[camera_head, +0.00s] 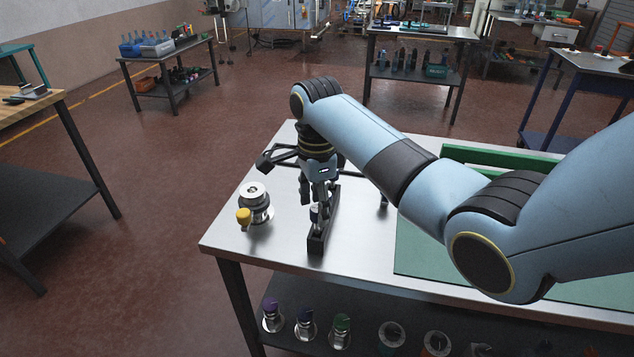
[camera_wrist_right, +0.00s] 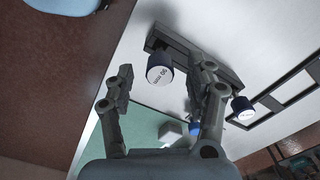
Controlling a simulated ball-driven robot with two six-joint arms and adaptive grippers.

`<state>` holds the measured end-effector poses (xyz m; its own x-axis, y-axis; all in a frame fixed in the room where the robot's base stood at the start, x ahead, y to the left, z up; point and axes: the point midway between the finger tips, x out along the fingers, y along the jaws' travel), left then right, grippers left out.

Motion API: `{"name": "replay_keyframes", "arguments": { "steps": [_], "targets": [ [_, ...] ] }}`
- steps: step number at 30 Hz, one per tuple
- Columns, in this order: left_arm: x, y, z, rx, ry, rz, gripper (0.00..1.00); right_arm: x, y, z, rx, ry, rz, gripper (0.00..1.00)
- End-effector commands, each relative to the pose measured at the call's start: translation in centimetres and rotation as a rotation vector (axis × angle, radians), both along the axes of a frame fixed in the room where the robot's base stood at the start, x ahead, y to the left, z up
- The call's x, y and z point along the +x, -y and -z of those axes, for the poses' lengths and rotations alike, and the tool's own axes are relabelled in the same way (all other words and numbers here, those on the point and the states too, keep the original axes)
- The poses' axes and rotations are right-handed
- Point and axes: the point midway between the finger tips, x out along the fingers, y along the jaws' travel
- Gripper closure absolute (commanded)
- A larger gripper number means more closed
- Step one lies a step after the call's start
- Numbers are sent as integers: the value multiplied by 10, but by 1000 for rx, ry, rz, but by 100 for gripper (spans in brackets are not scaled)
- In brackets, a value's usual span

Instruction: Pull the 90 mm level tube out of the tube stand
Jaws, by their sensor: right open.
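The tube stand (camera_head: 317,243) is a narrow dark block on the metal table; it also shows in the wrist view (camera_wrist_right: 221,66). The level tube (camera_wrist_right: 160,74) has a dark blue rim and a white end face marked "90 mm". It stands at one end of the stand; its lower part is hidden. In the head view a small part of a tube (camera_head: 314,214) shows beneath my fingers. My right gripper (camera_head: 314,198) is over the stand, pointing down. In the wrist view its open fingers (camera_wrist_right: 165,70) lie on either side of the labelled end; contact cannot be told. My left gripper is out of view.
A second blue-rimmed tube (camera_wrist_right: 243,110) shows beyond the right finger. A round metal fitting (camera_head: 255,198) with a yellow knob (camera_head: 243,216) stands left of the stand. A black frame (camera_head: 283,153) lies behind. A green mat (camera_head: 415,254) covers the right side. The front left tabletop is clear.

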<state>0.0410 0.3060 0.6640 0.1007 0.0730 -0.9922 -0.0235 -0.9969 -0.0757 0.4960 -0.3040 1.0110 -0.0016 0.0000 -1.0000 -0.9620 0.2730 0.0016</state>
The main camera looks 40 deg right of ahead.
Motion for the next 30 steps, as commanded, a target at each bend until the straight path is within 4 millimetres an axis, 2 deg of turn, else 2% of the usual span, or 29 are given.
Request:
{"name": "replay_keyframes", "arguments": {
  "steps": [3, 7, 18, 30],
  "targets": [
    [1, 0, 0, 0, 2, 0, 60, -1, 0, 18, 1, -2, 0, 45],
    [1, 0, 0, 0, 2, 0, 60, 0, 0, 30, 0, 0, 0, 45],
    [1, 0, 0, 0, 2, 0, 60, 0, 0, 35, 0, 1, -1, 46],
    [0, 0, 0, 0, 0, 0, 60, 0, 0, 35, 0, 1, -1, 98]
  ]
}}
